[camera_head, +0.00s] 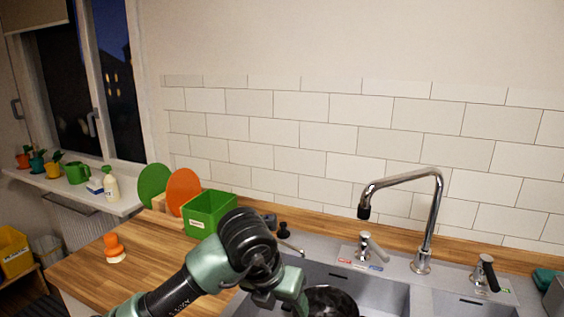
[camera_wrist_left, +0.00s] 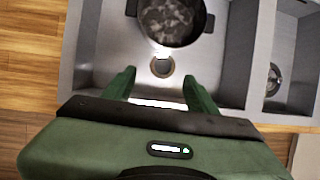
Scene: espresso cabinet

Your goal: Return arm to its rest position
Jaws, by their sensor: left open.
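My left arm comes in from the lower left in the head view and bends at a dark wrist joint. My left gripper (camera_head: 290,297) hangs over the sink basin (camera_head: 380,290), partly hidden behind the arm. In the left wrist view the green fingers of the gripper (camera_wrist_left: 160,88) are spread apart with nothing between them. Below the fingers lie the steel basin floor and its round drain (camera_wrist_left: 162,67). A dark pot (camera_wrist_left: 172,18) sits in the basin beyond the fingertips, apart from them. It also shows in the head view (camera_head: 333,300). My right gripper is not in view.
A tall chrome faucet (camera_head: 430,210) and tap handles stand behind the basin. A green box (camera_head: 208,213), round green and orange boards and an orange-topped item (camera_head: 114,247) stand on the wooden counter (camera_head: 150,255). The counter's left part is mostly clear.

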